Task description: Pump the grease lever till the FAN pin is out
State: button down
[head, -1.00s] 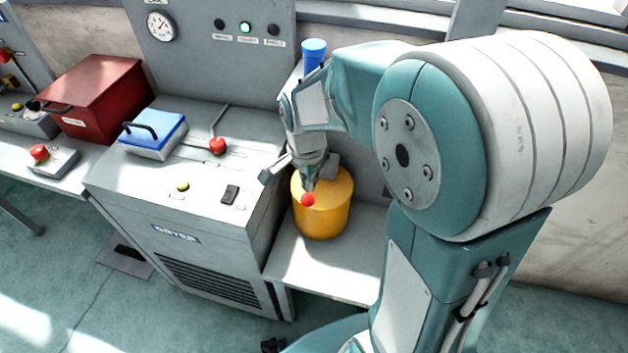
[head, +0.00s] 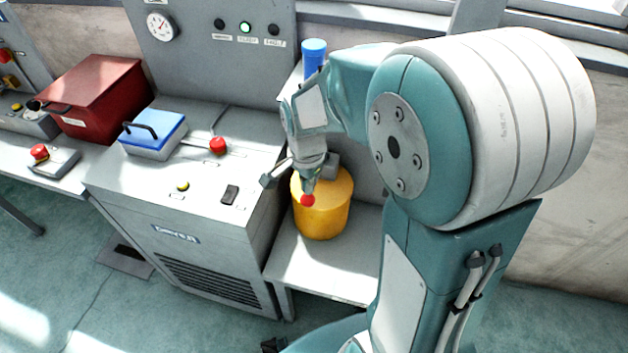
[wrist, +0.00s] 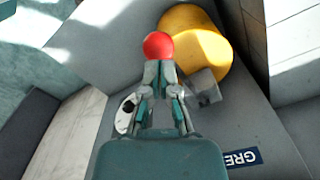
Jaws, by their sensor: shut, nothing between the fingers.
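The yellow grease pump (head: 323,215) stands on a low grey bench right of the dryer cabinet. The red knob (head: 307,200) of its lever shows in front of the yellow body; the lever's rod is hidden. My gripper (head: 308,188) is shut and empty, pointing down, with its tips right at the knob. In the wrist view the shut fingertips (wrist: 160,68) meet or overlap the near side of the red knob (wrist: 158,46); contact is not certain. A grey block (wrist: 204,88) sits beside the yellow body (wrist: 196,42). I cannot make out the FAN pin.
The dryer cabinet (head: 190,262) stands close on the left, with a blue-lidded box (head: 153,136) and another red knob (head: 218,145) on top. A red box (head: 95,98) is farther left. A blue cylinder (head: 314,55) stands behind my arm. The panel's middle lamp (head: 245,28) glows green.

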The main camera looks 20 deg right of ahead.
notch_tip(320, 180, down, 8)
jog(key=shift+w+d, duration=0.25)
jog(key=shift+w, duration=0.05)
dwell(1.0)
jog(key=shift+r, duration=0.1)
jog(key=shift+s+a+r, duration=0.1)
jog(key=shift+r, duration=1.4)
jog(key=shift+s+a+r, duration=0.1)
jog(key=shift+s+r, duration=0.05)
jog(key=shift+r, duration=1.35)
jog(key=shift+s+a+r, duration=0.1)
jog(key=shift+r, duration=1.4)
jog(key=shift+f, duration=0.1)
